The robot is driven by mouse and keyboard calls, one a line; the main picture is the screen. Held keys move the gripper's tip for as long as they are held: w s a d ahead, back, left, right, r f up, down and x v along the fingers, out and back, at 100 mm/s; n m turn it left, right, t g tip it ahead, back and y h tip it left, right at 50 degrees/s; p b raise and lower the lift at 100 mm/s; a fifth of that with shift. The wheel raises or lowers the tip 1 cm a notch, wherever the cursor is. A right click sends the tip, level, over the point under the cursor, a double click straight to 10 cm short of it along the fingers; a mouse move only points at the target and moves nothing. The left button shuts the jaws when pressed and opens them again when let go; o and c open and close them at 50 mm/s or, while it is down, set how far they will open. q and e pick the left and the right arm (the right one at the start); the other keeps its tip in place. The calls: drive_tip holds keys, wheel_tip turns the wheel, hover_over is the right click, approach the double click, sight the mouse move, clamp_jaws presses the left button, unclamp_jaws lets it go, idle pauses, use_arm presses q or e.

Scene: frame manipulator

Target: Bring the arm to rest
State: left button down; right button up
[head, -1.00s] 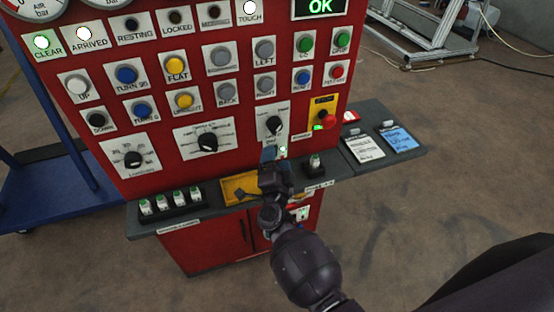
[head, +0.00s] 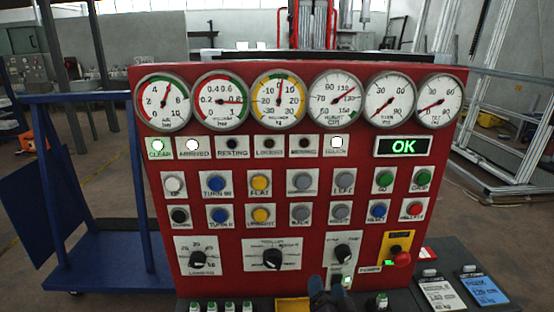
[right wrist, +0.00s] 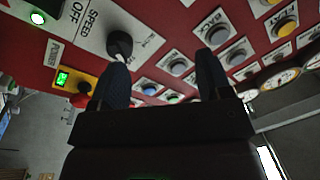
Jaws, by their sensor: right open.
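The red control panel (head: 360,240) faces me upright. My right gripper (head: 327,294) shows only as dark tips at the bottom edge of the head view, below the speed knob (head: 342,252). In the right wrist view my right gripper (right wrist: 163,78) is open and empty, its two fingers pointing at the panel. The speed knob (right wrist: 119,44) shows near one finger; I cannot tell whether it touches. The RESTING lamp (head: 232,144) is dark. The CLEAR lamp (head: 158,146), the ARRIVED lamp (head: 192,146) and the touch lamp (head: 337,142) are lit. The display (head: 403,146) reads OK.
Several round gauges (head: 282,100) line the panel's top, with coloured push buttons (head: 260,183) below. A red stop button (head: 402,258) sits on a yellow plate at right. Cards (head: 440,292) lie on the shelf at lower right. A blue cart (head: 110,250) stands left.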

drive_tip(key=s+d+f+n+g, duration=0.2)
drive_tip(key=s+d+f, duration=0.3)
drive_tip(key=s, duration=0.3)
drive_tip(key=s+d+f+n+g+h+b, duration=0.1)
drive_tip(key=s+d+f+n+g, duration=0.2)
drive_tip(key=s, duration=0.6)
drive_tip(key=s+d+f+n+g+h+b, duration=0.1)
drive_tip(key=s+d+f+n+g, duration=0.1)
drive_tip(key=s+d+f, duration=0.5)
drive_tip(key=shift+s+d+f, duration=0.2)
drive_tip(key=shift+s+f, duration=0.1)
drive_tip(key=shift+s, duration=0.65)
